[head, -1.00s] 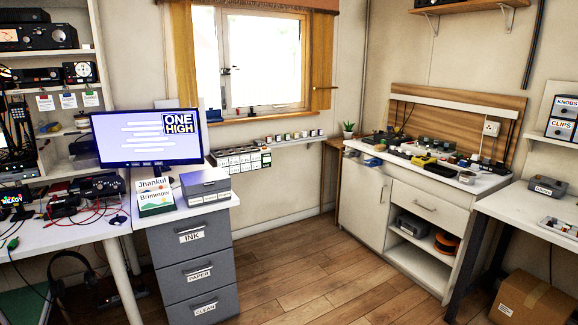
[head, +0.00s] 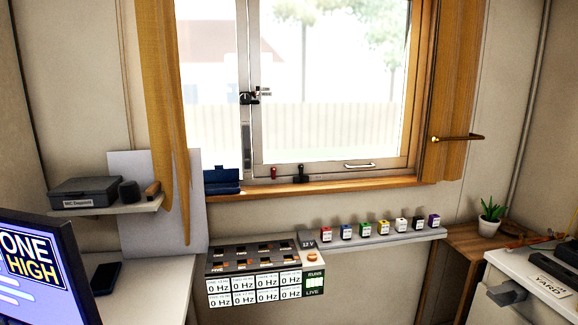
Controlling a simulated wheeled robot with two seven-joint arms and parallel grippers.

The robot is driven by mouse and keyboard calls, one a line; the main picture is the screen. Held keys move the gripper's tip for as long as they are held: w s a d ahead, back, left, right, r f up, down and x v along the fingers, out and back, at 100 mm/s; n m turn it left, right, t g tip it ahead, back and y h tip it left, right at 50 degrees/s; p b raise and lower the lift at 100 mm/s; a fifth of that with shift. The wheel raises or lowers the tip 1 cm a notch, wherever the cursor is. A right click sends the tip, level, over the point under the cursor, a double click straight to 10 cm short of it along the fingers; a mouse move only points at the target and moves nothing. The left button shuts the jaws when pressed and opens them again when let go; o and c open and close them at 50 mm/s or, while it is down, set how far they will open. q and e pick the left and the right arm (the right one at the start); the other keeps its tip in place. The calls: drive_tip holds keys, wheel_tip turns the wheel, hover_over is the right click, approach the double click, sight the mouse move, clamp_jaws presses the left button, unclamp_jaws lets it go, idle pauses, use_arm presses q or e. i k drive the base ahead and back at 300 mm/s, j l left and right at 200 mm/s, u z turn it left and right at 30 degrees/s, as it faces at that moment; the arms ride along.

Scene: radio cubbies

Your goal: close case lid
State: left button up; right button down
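A small dark blue case (head: 222,188) sits at the left end of the wooden window sill. Its lid (head: 221,175) looks raised at the back, behind the low base, so the case appears open. The inside of the case is too small to make out. Neither of my grippers is in view.
Small red (head: 273,173) and black (head: 300,173) items stand on the sill (head: 330,187) right of the case. A curtain (head: 165,120) hangs to its left. Below are a labelled panel (head: 255,285) and a narrow shelf (head: 400,239) of small coloured boxes. A monitor (head: 40,265) stands front left.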

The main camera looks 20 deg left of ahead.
sight(220, 175)
drive_tip(key=i+u, duration=0.2)
drive_tip(key=i, duration=0.3)
drive_tip(key=i+l+u, duration=0.2)
drive_tip(key=i, duration=0.35)
drive_tip(key=i+l+u, duration=0.2)
drive_tip(key=i, duration=0.3)
drive_tip(key=i+l+u, duration=0.2)
drive_tip(key=i+l, duration=0.15)
drive_tip(key=i, duration=0.1)
